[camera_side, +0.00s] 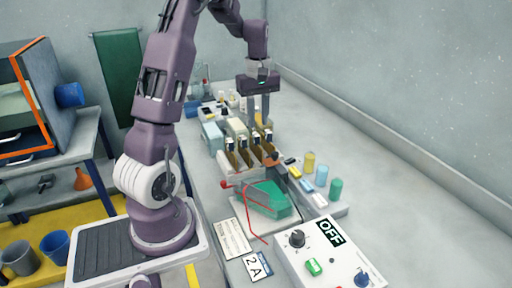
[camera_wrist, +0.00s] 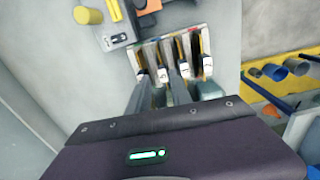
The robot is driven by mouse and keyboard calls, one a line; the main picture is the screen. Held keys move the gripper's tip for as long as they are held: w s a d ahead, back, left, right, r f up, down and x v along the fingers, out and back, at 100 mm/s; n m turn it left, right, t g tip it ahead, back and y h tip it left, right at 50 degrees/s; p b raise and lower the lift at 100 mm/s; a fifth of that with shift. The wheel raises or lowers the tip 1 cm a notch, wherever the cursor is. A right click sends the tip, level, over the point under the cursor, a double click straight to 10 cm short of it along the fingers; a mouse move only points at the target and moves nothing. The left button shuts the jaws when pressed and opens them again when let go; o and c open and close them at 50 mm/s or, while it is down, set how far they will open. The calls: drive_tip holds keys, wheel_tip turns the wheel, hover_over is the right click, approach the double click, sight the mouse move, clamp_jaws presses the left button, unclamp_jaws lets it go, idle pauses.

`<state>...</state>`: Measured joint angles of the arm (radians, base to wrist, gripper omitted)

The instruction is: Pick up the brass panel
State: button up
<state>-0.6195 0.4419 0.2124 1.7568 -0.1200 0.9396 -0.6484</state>
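Several upright panels of brownish-gold tone (camera_side: 247,157) stand side by side in a pale rack (camera_side: 232,174), with dark and white clips along their tops. I cannot tell by colour which of them is the brass panel. In the wrist view, the rack (camera_wrist: 151,53) has coloured marks at its slots, and white clips (camera_wrist: 184,70) show along the row. Whether the fingertips touch a panel is unclear.
A green block (camera_side: 266,199) and red wire lie in front of the rack. Yellow, blue and green cylinders (camera_side: 336,188) stand right of it. A control box marked OFF (camera_side: 327,262) is at the front. Pale blocks (camera_side: 212,135) stand left. The bench's right side is clear.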

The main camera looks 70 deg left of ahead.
sight(256, 134)
drive_tip(key=f, duration=0.2)
drive_tip(key=a+f, duration=0.1)
drive_tip(key=f, duration=0.5)
drive_tip(key=shift+a, duration=0.2)
clamp_jaws()
